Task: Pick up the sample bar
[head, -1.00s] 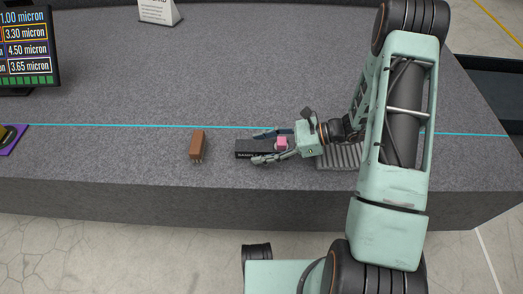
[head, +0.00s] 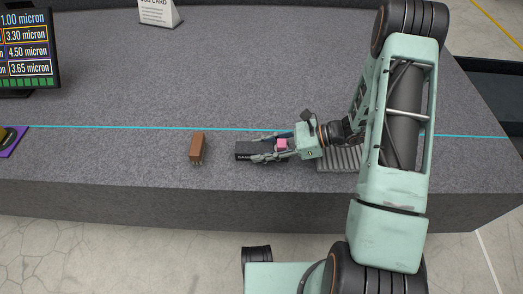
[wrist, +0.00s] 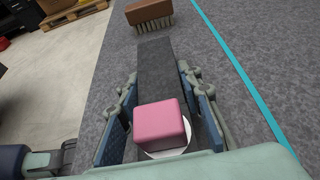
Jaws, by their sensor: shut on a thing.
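The sample bar is a dark, flat bar (head: 244,150) lying on the grey granite bed, with pale lettering on its front side. In the wrist view the bar (wrist: 157,65) runs away from me between the fingers. My gripper (head: 264,149) is shut on the bar, one finger along each long side; it also shows in the wrist view (wrist: 158,82). A pink block (wrist: 160,125) sits between the fingers near the palm, above a white round patch. I cannot tell whether the block touches the bar. The bar's near end is hidden.
A brown brush (head: 197,146) stands left of the bar, beyond its far end in the wrist view. A grey ribbed block (head: 338,156) lies under my wrist. A cyan line (head: 110,126) crosses the bed behind. A screen and card stand farther back. The bed's front edge is close.

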